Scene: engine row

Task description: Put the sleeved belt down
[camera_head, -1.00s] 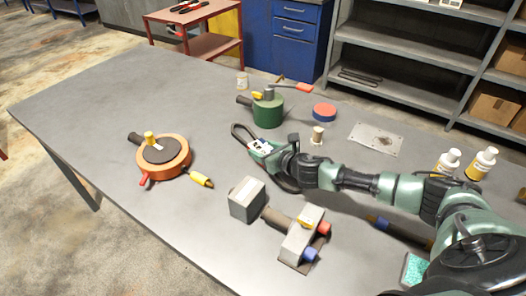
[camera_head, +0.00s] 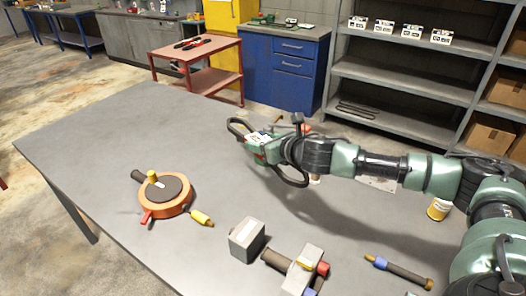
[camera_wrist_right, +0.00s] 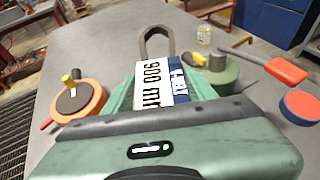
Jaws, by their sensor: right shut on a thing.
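The sleeved belt is a black loop with a printed white and blue sleeve. My right gripper (camera_head: 262,146) is shut on it in the head view, where a dark loop end (camera_head: 237,126) sticks out to the left and another part hangs below the gripper. In the right wrist view the sleeve (camera_wrist_right: 163,84) sits between the green fingers, and the grey loop (camera_wrist_right: 157,42) points away from me. The belt appears held above the grey table (camera_head: 110,130). My left gripper is not in view.
An orange round tool (camera_head: 165,195) stands on the left of the table. A grey block (camera_head: 246,240) and a clamp-like piece (camera_head: 303,270) lie in front. A green round part (camera_wrist_right: 222,70) and a red-blue puck (camera_wrist_right: 301,107) stand beyond the gripper. The table's far left is clear.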

